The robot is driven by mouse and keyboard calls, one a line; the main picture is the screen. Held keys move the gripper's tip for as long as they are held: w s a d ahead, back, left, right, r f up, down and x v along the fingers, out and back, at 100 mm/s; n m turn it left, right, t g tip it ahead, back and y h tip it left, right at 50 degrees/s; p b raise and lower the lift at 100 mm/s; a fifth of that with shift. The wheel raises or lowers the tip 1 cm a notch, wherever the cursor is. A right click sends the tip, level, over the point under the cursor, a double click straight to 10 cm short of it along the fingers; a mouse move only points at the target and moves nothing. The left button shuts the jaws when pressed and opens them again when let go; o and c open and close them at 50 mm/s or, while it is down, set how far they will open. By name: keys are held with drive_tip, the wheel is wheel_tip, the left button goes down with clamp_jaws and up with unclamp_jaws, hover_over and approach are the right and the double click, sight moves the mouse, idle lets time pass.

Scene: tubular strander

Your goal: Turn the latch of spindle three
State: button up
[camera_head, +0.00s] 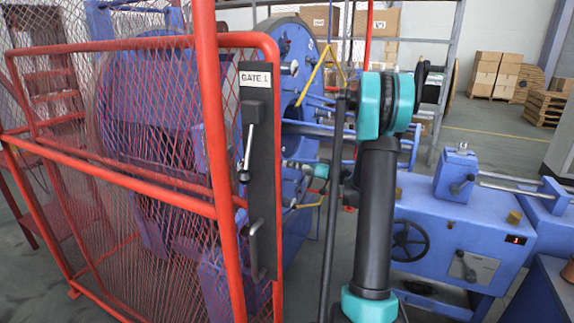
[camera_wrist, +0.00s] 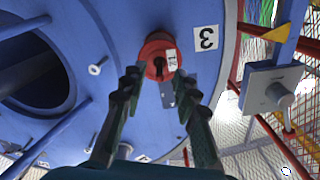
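The latch of spindle three is a red round knob (camera_wrist: 160,56) with a dark slot and a small white tag, on the blue disc (camera_wrist: 110,25). A white label with a 3 (camera_wrist: 206,38) is just right of it in the wrist view. My gripper (camera_wrist: 158,76) is open, with one dark ridged finger on each side just below the knob. The fingertips look close to the knob; I cannot tell whether they touch it. In the head view the latch cannot be made out behind the red mesh gate and my arm.
The red mesh gate (camera_head: 212,130), labelled GATE 1, stands left of my arm. A large round opening (camera_wrist: 30,75) is left in the disc. A grey block with a round stud (camera_wrist: 272,88) is on the right. A blue machine cabinet (camera_head: 450,235) stands right.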

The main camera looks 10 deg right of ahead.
drive_tip(key=shift+x, duration=1.1)
clamp_jaws()
